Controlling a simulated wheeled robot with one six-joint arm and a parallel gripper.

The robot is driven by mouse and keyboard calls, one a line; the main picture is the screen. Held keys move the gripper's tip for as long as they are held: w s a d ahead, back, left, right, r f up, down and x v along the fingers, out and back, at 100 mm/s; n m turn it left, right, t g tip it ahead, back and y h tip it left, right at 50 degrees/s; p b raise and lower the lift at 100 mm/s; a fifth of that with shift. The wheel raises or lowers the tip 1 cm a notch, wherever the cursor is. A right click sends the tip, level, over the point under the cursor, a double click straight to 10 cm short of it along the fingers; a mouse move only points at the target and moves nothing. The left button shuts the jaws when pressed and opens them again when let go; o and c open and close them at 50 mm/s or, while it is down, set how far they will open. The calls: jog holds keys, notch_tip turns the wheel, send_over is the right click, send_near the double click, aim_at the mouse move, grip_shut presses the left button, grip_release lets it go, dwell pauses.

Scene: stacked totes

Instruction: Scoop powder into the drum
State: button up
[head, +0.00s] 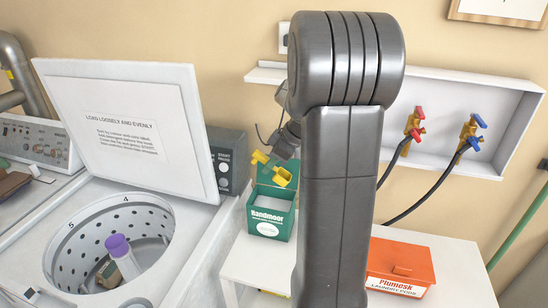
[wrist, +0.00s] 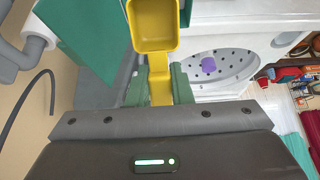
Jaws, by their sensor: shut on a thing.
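My gripper (wrist: 160,88) is shut on the handle of a yellow scoop (wrist: 165,38), with a green finger on each side. The bowl's yellow inside shows in the wrist view and I see no powder in it. In the head view the scoop (head: 282,176) is above the green Bandmoor box (head: 270,222), by its raised lid. The box is open with white powder (head: 268,202) inside. The washer drum (head: 75,237) is open at left, with holes in its wall and a purple-topped post (head: 117,245). The drum also shows in the wrist view (wrist: 232,60).
The washer lid (head: 130,125) stands raised behind the drum. An orange Plumosk box (head: 400,268) sits on the white table (head: 450,262) at right. Hoses and taps (head: 414,125) are in the wall recess. My arm hides the middle of the head view.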

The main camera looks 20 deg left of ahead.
jog(key=shift+s+f+b, duration=0.15)
jog(key=shift+f+b, duration=0.15)
jog(key=shift+f, duration=0.4)
notch_tip(320, 180, down, 9)
jog(key=b, duration=0.3)
jog(key=shift+f+b, duration=0.6)
jog(key=shift+b, duration=0.35)
jog(key=shift+r, duration=0.15)
jog(key=shift+r+p, duration=2.9)
jog(key=shift+r, duration=3.05)
